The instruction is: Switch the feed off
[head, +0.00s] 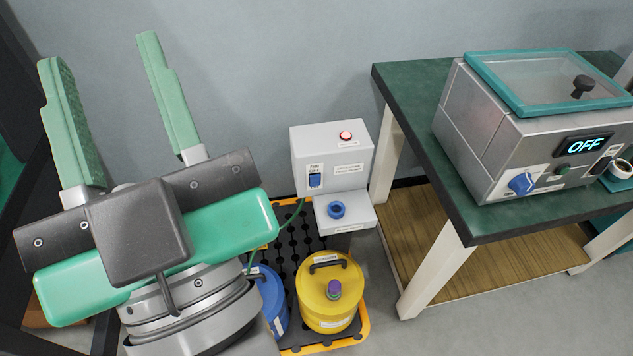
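A pale grey control box (331,158) stands behind the drums, with a red lit button or lamp (345,136) on top. A blue rocker-like switch (315,180) sits on its front under a small label too small to read. A lower grey block with a blue ring (336,210) adjoins its base. My gripper (108,61) is at the left, with its two green fingers pointing up and spread wide apart. Nothing is between them. It is apart from the box.
A yellow drum (329,292) and a blue drum (268,298) stand on a black grated tray with an orange rim (362,325). At right, a green-topped table (408,98) carries a metal machine (490,135) whose display reads OFF. A grey wall is behind.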

